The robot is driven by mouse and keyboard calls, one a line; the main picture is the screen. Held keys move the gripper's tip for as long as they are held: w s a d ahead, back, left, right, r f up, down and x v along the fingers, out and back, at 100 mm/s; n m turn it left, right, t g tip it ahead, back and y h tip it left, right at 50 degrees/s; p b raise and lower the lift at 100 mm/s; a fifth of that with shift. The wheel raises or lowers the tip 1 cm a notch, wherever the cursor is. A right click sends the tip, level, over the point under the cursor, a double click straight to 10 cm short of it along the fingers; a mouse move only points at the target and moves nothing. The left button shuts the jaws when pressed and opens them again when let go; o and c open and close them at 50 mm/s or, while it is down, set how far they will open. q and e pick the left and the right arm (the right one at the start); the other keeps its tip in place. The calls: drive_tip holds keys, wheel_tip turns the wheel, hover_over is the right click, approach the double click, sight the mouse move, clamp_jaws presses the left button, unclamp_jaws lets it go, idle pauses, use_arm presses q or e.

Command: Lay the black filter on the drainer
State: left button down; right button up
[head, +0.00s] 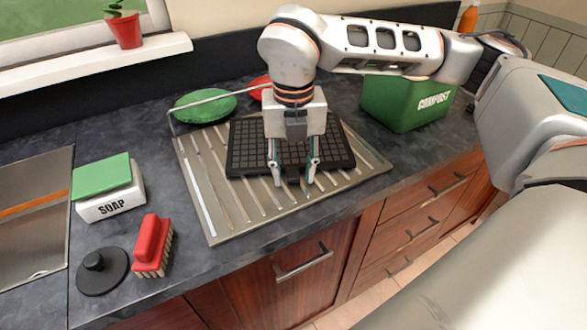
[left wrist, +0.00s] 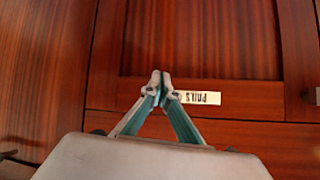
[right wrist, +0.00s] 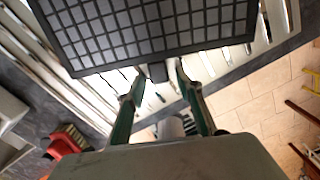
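The black filter (head: 245,150), a dark gridded rectangle, lies on the metal drainer (head: 222,212), flat as far as I can see. In the right wrist view the filter (right wrist: 150,30) fills the top, with its small tab (right wrist: 157,73) pointing toward my gripper. My right gripper (head: 293,180) is over the filter's front edge. Its fingers (right wrist: 155,78) are apart, one on each side of the tab, with gaps visible, so it is open. My left gripper (left wrist: 160,82) is outside the head view; its fingertips meet with nothing between them, before wooden cabinet fronts.
A green compost bin (head: 400,102) stands right of the drainer. A green round item (head: 205,107) lies behind it. A soap box (head: 110,203), red brush (head: 152,245) and black plug (head: 102,272) are at left, beside the sink (head: 35,225). A thin rail edges the drainer's back left.

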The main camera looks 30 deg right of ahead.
wheel_tip(320, 180, up, 12)
drive_tip(key=p, duration=0.1)
drive_tip(key=shift+r, duration=0.15)
idle(0.4)
drive_tip(key=shift+s, duration=0.1)
idle(0.3)
